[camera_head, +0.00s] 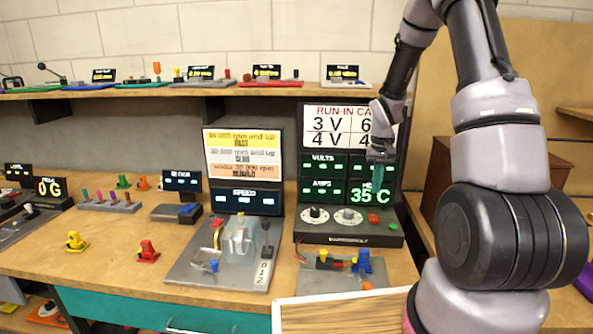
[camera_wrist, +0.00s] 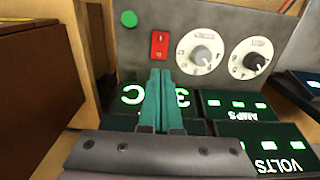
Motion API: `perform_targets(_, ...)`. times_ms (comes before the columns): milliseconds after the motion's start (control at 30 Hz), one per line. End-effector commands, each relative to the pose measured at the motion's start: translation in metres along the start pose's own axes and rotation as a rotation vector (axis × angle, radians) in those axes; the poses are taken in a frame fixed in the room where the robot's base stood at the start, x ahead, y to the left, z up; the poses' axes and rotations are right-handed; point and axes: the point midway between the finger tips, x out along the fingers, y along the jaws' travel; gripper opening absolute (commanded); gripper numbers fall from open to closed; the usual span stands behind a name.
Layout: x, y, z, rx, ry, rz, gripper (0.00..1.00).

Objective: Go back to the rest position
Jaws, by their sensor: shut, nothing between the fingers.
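My gripper (camera_head: 378,173) is in front of the green-lit display panel of the power supply (camera_head: 343,236), over the "35 C" readout. In the wrist view my gripper's teal fingers (camera_wrist: 160,75) are shut together with nothing between them. They point toward the control face, which bears a red switch (camera_wrist: 159,45), a green button (camera_wrist: 129,19) and two white dials (camera_wrist: 200,51). The fingers hide part of the temperature readout. I cannot tell whether they touch the panel.
A motor fixture plate (camera_head: 222,255) and a small board with yellow and blue parts (camera_head: 338,262) sit on the bench. A brown box (camera_wrist: 37,80) stands beside the panel. A shelf (camera_head: 150,91) with small displays runs along the wall. Bench room is free at the front left.

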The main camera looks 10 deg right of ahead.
Motion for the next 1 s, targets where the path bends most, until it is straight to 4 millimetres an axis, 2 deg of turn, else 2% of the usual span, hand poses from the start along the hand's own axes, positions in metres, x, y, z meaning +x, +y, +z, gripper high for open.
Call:
perform_targets(133,-0.052,-0.005,0.008,0.018,0.062,-0.009,0.0)
perform_targets(267,-0.104,-0.011,0.025,0.041,0.124,-0.026,0.0)
perform_targets(500,-0.186,-0.02,0.069,0.08,0.232,-0.074,0.0)
perform_targets(700,-0.24,-0.026,0.115,0.109,0.321,-0.131,0.0)
perform_targets(1000,-0.295,-0.031,0.193,0.139,0.443,-0.241,0.0)
